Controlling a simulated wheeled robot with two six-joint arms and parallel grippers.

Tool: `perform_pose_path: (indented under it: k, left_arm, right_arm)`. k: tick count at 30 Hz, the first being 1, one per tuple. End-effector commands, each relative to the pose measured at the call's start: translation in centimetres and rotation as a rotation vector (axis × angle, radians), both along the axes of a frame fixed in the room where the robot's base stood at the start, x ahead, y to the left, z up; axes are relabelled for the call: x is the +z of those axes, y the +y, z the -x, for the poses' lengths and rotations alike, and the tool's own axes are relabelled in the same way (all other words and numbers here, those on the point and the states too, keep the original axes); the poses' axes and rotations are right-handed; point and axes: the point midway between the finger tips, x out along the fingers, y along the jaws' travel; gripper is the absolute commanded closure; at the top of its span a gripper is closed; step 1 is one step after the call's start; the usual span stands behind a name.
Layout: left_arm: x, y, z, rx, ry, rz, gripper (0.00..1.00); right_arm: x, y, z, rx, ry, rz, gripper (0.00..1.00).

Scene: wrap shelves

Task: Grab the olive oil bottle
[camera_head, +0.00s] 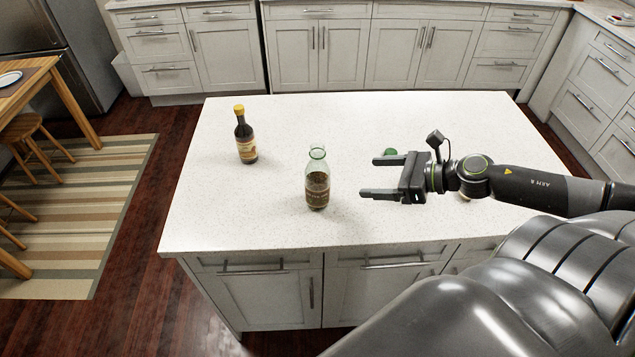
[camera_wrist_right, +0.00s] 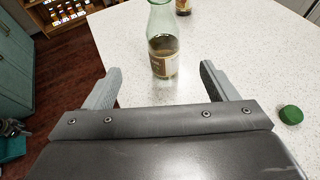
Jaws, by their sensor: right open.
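A clear greenish glass bottle (camera_head: 317,180) with a brown label and open neck stands upright near the middle of the white counter. A dark bottle (camera_head: 245,138) with a yellow cap stands upright farther back left. The labels are too small to read, so I cannot be sure which is the olive oil. My right gripper (camera_head: 369,177) is open and empty, right of the glass bottle, fingers pointing at it with a gap. In the right wrist view the glass bottle (camera_wrist_right: 163,52) stands ahead, between the finger lines. My left gripper is not in view.
A green round cap (camera_head: 389,152) lies on the counter (camera_head: 260,215) behind my right gripper; it also shows in the wrist view (camera_wrist_right: 291,115). A small object is mostly hidden under my right arm. The counter around the bottles is clear.

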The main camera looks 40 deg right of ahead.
Motion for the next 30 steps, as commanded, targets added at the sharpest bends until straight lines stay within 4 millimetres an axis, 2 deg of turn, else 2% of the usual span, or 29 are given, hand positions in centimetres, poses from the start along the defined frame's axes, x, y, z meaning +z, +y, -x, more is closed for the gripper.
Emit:
perform_pose_path:
  k: [1, 9, 23, 30]
  left_arm:
    - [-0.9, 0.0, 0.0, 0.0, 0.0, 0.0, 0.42]
    - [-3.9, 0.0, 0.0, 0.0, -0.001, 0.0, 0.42]
    - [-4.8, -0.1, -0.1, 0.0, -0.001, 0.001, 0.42]
    - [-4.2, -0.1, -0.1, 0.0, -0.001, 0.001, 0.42]
  right_arm:
    - [-0.5, 0.2, -0.2, 0.006, -0.002, 0.003, 0.21]
    - [-1.4, 1.2, -1.7, 0.003, -0.004, -0.001, 0.21]
    - [-1.9, 2.4, -3.6, -0.001, -0.004, -0.006, 0.21]
    - [-2.3, 3.5, -5.3, -0.002, -0.006, -0.011, 0.21]
